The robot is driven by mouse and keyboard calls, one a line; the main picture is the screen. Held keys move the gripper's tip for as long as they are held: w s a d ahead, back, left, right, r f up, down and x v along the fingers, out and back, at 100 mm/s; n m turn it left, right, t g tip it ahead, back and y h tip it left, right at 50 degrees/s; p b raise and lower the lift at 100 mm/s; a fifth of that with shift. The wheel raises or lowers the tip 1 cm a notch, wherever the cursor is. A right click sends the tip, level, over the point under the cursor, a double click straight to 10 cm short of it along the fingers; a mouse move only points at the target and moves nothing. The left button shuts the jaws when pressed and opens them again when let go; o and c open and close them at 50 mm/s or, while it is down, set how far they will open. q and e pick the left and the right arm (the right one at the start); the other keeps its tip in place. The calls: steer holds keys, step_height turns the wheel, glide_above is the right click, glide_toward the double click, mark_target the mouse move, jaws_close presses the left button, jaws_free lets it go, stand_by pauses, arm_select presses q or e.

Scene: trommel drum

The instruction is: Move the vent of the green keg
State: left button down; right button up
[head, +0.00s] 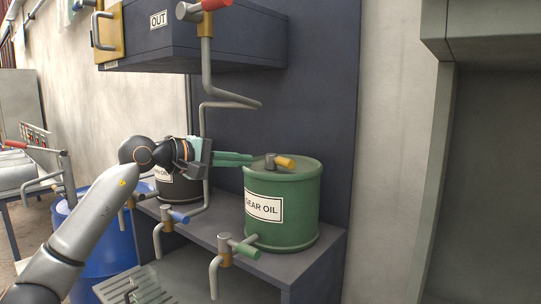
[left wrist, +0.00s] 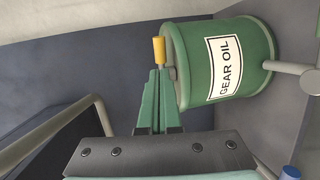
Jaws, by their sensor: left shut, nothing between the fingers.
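The green keg (head: 300,215) with a "GEAR OIL" label stands on a dark grey shelf. Its vent (head: 285,161) is on the lid, a grey stub with a yellow handle that points right in the head view. My left gripper (head: 250,158) comes in from the left at lid height, its green fingers together and empty, their tips near the vent. In the left wrist view the fingertips (left wrist: 160,72) are just by the yellow vent handle (left wrist: 159,50), beside the keg (left wrist: 215,62); I cannot tell whether they touch it. My right gripper is out of view.
A black keg (head: 178,188) stands left of the green keg, partly behind my left gripper. A grey bent pipe (head: 205,75) runs down from the "OUT" box (head: 200,38). Taps with green (head: 244,249) and blue handles stick out in front. A blue barrel (head: 105,240) stands lower left.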

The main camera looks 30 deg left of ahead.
mark_target(283, 162)
arm_select(q)
steer(key=p+x, duration=0.2)
steer(key=x, duration=0.5)
steer(key=shift+w+d, duration=0.1)
steer(key=shift+w, duration=0.15)
steer(key=shift+w+d+f, duration=0.15)
steer(key=shift+w+f, duration=0.05)
steer(key=shift+w, duration=0.35)
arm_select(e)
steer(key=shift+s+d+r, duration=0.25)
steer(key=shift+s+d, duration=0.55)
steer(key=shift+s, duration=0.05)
arm_select(q)
steer(key=shift+w+d+r+p, duration=0.15)
steer(key=shift+w+d+p, duration=0.2)
steer(key=shift+d+p, duration=0.25)
steer(key=shift+w+d, duration=0.1)
steer(key=shift+w, duration=0.1)
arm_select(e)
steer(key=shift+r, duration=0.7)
